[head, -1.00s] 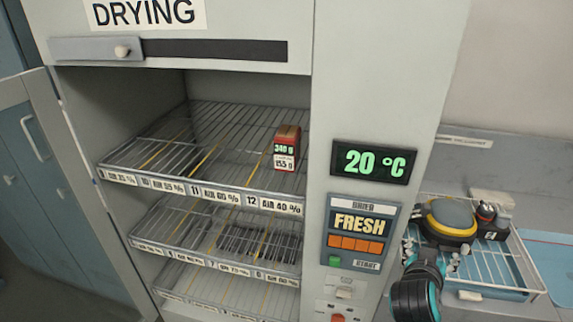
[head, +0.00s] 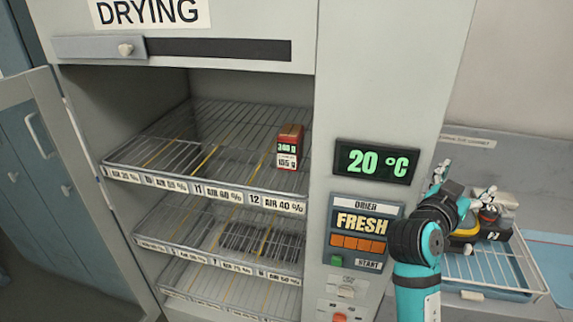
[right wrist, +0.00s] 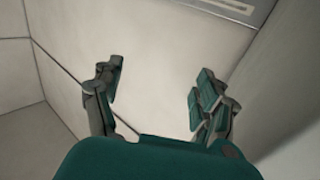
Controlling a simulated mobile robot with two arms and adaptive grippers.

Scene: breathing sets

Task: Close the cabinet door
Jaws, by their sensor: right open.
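The drying cabinet (head: 330,60) stands in front of me with its interior exposed. Its framed door (head: 28,86) is swung open to the left, and blue fronts show through its pane. A pale handle (head: 36,136) shows in that area; I cannot tell whether it belongs to the door. My right gripper (head: 462,184) is open and empty, right of the control panel, far from the door. In the right wrist view its fingers (right wrist: 158,84) are spread before a pale surface. My left gripper is not in view.
Wire shelves (head: 235,197) fill the cabinet; a small red box (head: 289,147) stands on the top one. The panel (head: 360,240) reads FRESH below a 20 °C display (head: 375,161). At right, a wire rack (head: 490,268) on the counter holds yellow and dark items, partly hidden by my arm.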

